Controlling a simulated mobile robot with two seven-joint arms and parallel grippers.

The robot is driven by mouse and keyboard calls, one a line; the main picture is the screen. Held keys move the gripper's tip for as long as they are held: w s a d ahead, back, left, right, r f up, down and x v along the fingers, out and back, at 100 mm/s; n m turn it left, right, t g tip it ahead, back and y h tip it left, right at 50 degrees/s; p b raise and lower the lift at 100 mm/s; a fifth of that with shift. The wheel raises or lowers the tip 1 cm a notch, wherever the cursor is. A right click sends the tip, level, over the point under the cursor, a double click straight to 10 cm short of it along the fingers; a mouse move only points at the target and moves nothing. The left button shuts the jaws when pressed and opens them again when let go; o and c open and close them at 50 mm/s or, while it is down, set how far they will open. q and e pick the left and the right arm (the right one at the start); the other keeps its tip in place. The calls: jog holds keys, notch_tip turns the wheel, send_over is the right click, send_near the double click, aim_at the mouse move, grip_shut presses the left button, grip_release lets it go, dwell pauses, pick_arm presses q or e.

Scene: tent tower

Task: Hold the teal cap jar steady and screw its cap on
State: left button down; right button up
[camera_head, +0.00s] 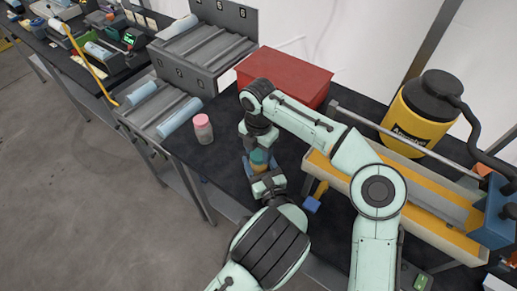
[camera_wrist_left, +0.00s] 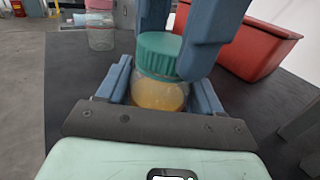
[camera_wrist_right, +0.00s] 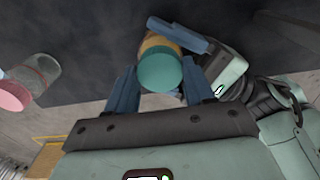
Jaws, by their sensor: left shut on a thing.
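The teal cap jar is a clear jar with orange-yellow contents (camera_wrist_left: 158,95). It stands upright in my left gripper (camera_wrist_left: 160,88), whose blue fingers are shut on its body from both sides. The teal cap (camera_wrist_left: 160,52) sits on the jar's mouth; whether its thread is engaged cannot be seen. My right gripper (camera_wrist_right: 160,66) comes down from above, with a finger on either side of the cap. Narrow gaps show beside the cap in the right wrist view (camera_wrist_right: 160,72), so it looks open. In the head view the cap (camera_head: 259,156) is partly hidden between the grippers.
A pink-capped jar (camera_head: 203,128) stands to the left on the dark table. A red bin (camera_head: 285,75) is behind my right arm. A long tray (camera_head: 400,190) and a yellow-black jug (camera_head: 420,112) are to the right. Grey roller racks (camera_head: 205,45) stand at the back left.

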jog(key=c, duration=0.4)
jog(key=shift+o, duration=0.2)
jog(key=m, duration=1.4)
jog(key=shift+m, duration=0.4)
jog(key=o, duration=1.2)
jog(key=shift+o, duration=0.2)
notch_tip(320, 180, up, 12)
